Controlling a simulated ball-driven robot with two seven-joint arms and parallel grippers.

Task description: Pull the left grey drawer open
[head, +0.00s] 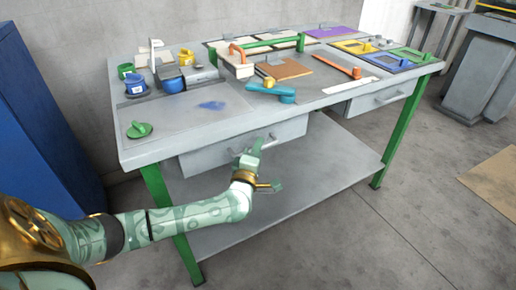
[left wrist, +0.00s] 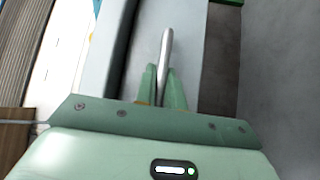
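The left grey drawer (head: 215,157) hangs under the front left of the workbench, with a bar handle (head: 258,138) on its front. I cannot tell whether it stands slightly out. My left gripper (head: 252,157) is at the handle, in front of the drawer. In the left wrist view the two green fingers (left wrist: 163,85) lie close on either side of the metal handle bar (left wrist: 166,48), which fills the gap between them. The drawer front (left wrist: 187,50) is just beyond the fingertips. My right gripper is in neither view.
The workbench top (head: 185,117) carries coloured knobs, blocks and panels. A second grey drawer (head: 375,97) is on the right. A lower shelf (head: 300,180) lies below, between green legs (head: 402,130). A blue cabinet (head: 40,125) stands left. The floor in front is clear.

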